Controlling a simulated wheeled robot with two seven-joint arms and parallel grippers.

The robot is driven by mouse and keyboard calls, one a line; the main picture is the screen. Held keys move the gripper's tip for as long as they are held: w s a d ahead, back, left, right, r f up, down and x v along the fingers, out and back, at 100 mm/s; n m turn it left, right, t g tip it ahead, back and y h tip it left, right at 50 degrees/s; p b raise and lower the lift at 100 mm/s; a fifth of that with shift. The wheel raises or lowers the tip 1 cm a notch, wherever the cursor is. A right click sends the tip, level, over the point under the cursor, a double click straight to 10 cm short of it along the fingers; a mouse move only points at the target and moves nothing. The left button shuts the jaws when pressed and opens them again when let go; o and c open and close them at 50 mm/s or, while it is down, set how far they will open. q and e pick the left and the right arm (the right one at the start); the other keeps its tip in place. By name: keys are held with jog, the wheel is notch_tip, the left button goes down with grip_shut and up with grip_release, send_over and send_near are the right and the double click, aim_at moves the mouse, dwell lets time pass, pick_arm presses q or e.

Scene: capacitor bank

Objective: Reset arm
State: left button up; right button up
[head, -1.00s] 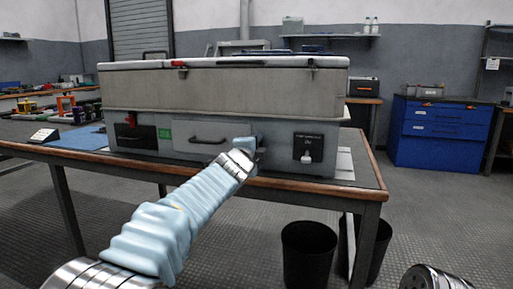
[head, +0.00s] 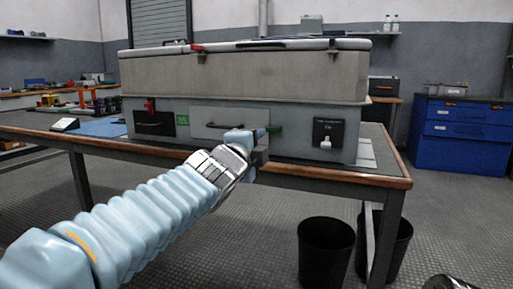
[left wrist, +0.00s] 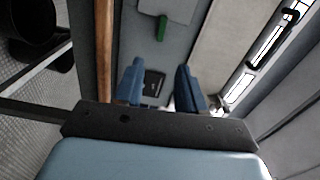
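My left arm comes in from the lower left in a light blue sleeve. Its gripper (head: 262,145) is in front of the cabinet's lower front face, near the right end of the drawer handle. In the left wrist view the two blue fingers (left wrist: 160,86) stand apart with nothing held between them. Beyond the gap shows a black switch panel (left wrist: 153,84), also on the cabinet front in the head view (head: 327,136). A green piece (left wrist: 161,28) shows above the fingers. My right gripper is out of view; only a bit of my right arm shows at the lower right.
The large grey capacitor cabinet (head: 240,80) stands on a wood-edged table (head: 330,175). A red switch (head: 151,105) is at its left front. Black bins (head: 326,250) stand below the table. A blue drawer cabinet (head: 462,135) is at the right; the floor between is clear.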

pick_arm(q)
jog(key=shift+s, duration=0.15)
jog(key=w+a+f+n+g+y, duration=0.1)
jog(key=w+f+n, duration=0.1)
jog(key=f, duration=0.7)
jog(key=w+a+f+n+g+y, duration=0.1)
jog(key=w+f+g, duration=0.1)
jog(key=f, duration=0.6)
jog(key=s+a+f+n+g+y, duration=0.1)
jog(key=s+a+f+n+g, duration=0.2)
jog(key=f, duration=1.1)
jog(key=a+f+n+g+y, duration=0.1)
jog(key=a+f+n+g, duration=0.2)
jog(key=f, duration=1.2)
jog(key=s+a+f+n+g, duration=0.1)
jog(key=s+a+f+n, duration=0.1)
jog(key=s+f+n, duration=0.3)
jog(key=s+a+f+g, duration=0.1)
jog(key=s+f, duration=0.2)
jog(key=f, duration=0.4)
jog(key=s+d+f+n+g+h, duration=0.1)
jog(key=s+f+n+g, duration=0.2)
jog(key=s+f+n, duration=0.5)
jog(key=s+d+f+n+g+h, duration=0.1)
jog(key=s+f+g+h, duration=0.15)
jog(key=s, duration=1.05)
notch_tip(320, 180, up, 17)
jog(key=p, duration=1.8)
jog(key=shift+w+d+y, duration=0.15)
jog(key=shift+y, duration=0.3)
